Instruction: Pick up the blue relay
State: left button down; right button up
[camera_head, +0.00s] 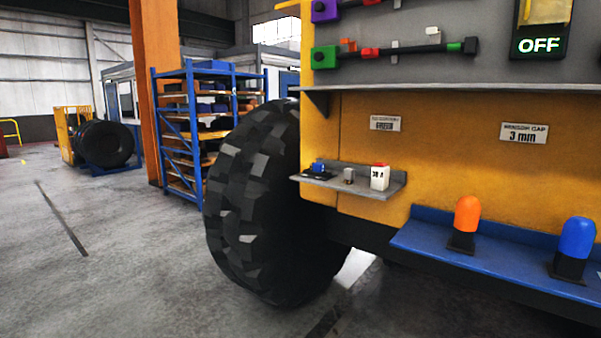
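A small blue part (318,168), which looks like the blue relay, sits at the left end of a small grey shelf (343,183) on the yellow machine side. It is small, and its details are hard to make out. To its right on the same shelf stand a small grey cylinder (349,176) and a white block with a red top (380,177). Neither of my grippers is in view.
A large black tyre (250,210) stands left of the small shelf. A blue ledge (480,250) at lower right holds an orange lamp (467,216) and a blue lamp (577,240). A grey ledge (460,88) juts out above. Open floor (110,260) lies at left.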

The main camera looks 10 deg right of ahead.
aim_at(318, 167)
jog(key=u, duration=0.35)
jog(key=i, duration=0.95)
jog(key=z, duration=0.6)
jog(key=i, duration=0.7)
jog(key=z, duration=0.75)
